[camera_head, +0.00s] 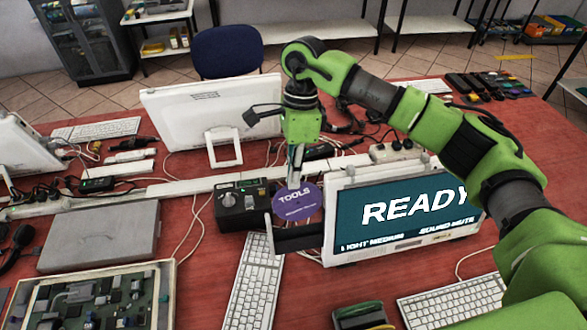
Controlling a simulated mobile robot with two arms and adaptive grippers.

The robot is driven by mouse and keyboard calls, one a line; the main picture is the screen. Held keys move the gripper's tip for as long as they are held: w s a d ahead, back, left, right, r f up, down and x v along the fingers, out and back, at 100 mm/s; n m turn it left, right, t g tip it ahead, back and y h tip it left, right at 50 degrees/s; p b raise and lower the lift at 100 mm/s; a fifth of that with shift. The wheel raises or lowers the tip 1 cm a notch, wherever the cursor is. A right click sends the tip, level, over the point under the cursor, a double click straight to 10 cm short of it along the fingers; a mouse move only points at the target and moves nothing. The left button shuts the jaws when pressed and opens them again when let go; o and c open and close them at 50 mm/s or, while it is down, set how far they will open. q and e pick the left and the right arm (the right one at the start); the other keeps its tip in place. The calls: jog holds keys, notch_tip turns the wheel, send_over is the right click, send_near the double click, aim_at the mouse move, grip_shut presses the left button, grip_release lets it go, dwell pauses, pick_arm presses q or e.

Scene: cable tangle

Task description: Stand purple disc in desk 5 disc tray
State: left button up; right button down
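The purple disc (297,207), labelled "TOOLS", stands upright with its printed face toward me. My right gripper (295,178) points down from above, its fingers shut on the disc's top edge. A dark flat tray-like part (298,240) juts out at the left side of the screen reading "READY" (405,210). It looks like the disc tray. The disc's lower edge is just above or at this tray; I cannot tell whether they touch. My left gripper is not in view.
A black box with a knob (241,207) stands close left of the disc. A white keyboard (252,285) lies in front. A white monitor (215,120) stands behind, with cables around. A grey closed case (100,238) and a circuit-board tray (92,300) lie at left.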

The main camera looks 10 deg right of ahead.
aim_at(294, 192)
jog(key=shift+b+x, duration=0.45)
jog(key=shift+x, duration=1.4)
jog(key=shift+d+b+x, duration=0.2)
jog(key=shift+b+x, duration=0.75)
jog(key=shift+x, duration=0.1)
jog(key=shift+d+b+x, duration=0.2)
jog(key=shift+b+x, duration=0.75)
jog(key=shift+x, duration=0.15)
jog(key=shift+d+b+x, duration=0.2)
jog(key=shift+b+x, duration=0.75)
jog(key=shift+x, duration=0.1)
jog(key=shift+f, duration=0.1)
jog(key=c, duration=2.2)
grip_release()
jog(key=v, duration=1.2)
